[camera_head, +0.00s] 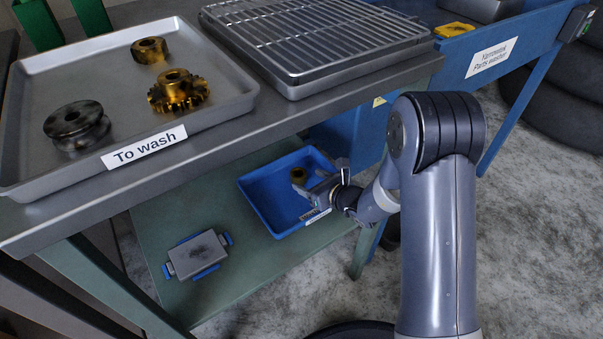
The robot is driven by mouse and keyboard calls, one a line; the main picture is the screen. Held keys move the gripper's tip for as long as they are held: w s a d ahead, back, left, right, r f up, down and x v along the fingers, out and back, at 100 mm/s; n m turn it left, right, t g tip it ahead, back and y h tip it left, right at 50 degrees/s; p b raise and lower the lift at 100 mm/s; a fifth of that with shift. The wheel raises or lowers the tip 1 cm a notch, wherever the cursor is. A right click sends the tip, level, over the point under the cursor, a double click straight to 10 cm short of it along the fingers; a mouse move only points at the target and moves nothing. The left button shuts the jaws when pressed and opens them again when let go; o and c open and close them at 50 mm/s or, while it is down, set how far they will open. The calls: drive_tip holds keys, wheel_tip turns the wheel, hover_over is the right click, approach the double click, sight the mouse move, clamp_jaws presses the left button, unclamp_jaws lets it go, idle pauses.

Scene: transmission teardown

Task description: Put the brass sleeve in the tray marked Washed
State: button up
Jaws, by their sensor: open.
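A small brass-brown part (298,175), which looks like a sleeve, is inside a blue tray (258,187) on the lower shelf. My gripper (318,188) is open over the right side of this tray, just right of the part; I cannot tell whether they touch. The blue tray's front label (313,217) is partly hidden by my gripper and too small to read. A short brass ring (150,50), stained dark, sits at the back of the metal tray (215,100) marked "To wash". No label reading "Washed" is legible.
The "To wash" tray also holds a brass gear (178,90) and a dark grooved part (77,125). A wire rack (315,40) stands on the bench above the shelf. A grey box with blue clips (198,254) lies left on the green shelf (250,265).

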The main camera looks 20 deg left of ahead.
sight(299, 173)
drive_tip(key=p+v, duration=0.1)
drive_tip(key=v, duration=0.5)
drive_tip(key=b+x, duration=0.3)
drive_tip(key=x, duration=0.9)
drive_tip(key=shift+f, duration=0.2)
drive_tip(key=shift+a+f+b, duration=0.1)
drive_tip(key=shift+f+b, duration=0.2)
drive_tip(key=shift+b, duration=0.25)
drive_tip(key=shift+r+p, duration=0.95)
drive_tip(key=shift+r, duration=0.55)
drive_tip(key=shift+f, duration=0.1)
